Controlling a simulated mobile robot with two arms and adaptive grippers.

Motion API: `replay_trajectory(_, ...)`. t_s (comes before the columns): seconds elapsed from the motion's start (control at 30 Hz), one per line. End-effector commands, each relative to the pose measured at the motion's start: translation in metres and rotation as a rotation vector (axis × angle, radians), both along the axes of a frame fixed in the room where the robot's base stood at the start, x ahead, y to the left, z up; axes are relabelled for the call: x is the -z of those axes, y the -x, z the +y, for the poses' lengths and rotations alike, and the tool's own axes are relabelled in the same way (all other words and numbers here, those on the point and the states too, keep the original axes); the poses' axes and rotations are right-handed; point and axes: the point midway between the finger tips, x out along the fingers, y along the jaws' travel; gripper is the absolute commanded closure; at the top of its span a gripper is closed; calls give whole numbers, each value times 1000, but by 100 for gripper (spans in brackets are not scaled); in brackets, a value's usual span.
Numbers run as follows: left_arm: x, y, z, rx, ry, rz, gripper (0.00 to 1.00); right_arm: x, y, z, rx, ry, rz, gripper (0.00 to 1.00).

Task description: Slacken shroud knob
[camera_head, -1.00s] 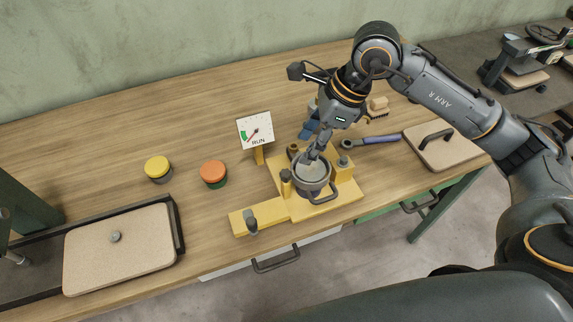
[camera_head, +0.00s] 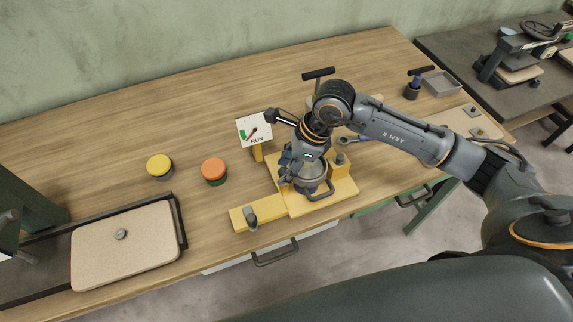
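A yellow fixture (camera_head: 325,204) stands near the bench's front edge and carries a round grey shroud (camera_head: 313,182) with a looped handle at its front. A dark knob on a yellow post (camera_head: 341,160) shows to the right of the shroud. A grey knob (camera_head: 251,220) stands on the fixture's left arm. My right gripper (camera_head: 287,172) is low at the shroud's left rear side, where another small knob is now mostly covered. Its fingers overlap the shroud in the picture, so contact and finger opening are unclear.
A gauge sign marked RUN (camera_head: 254,130) stands just behind the gripper. Yellow (camera_head: 159,166) and orange (camera_head: 214,170) round buttons are to the left. A beige-lidded tray (camera_head: 125,248) lies front left.

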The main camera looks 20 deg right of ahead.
Motion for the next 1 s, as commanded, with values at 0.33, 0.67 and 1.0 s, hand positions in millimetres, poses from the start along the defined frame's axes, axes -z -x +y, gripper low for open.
replay_trajectory(0.33, 1, 0, 0, 0, 0, 0, 60, 0, 0, 0, -3, 0, -1, 100)
replay_trajectory(0.67, 28, 0, 0, 0, 0, 0, 60, 4, -2, -1, -117, 0, -3, 100)
replay_trajectory(1.0, 76, 0, 0, 0, 0, 0, 60, 5, -4, -1, -379, 0, -5, 100)
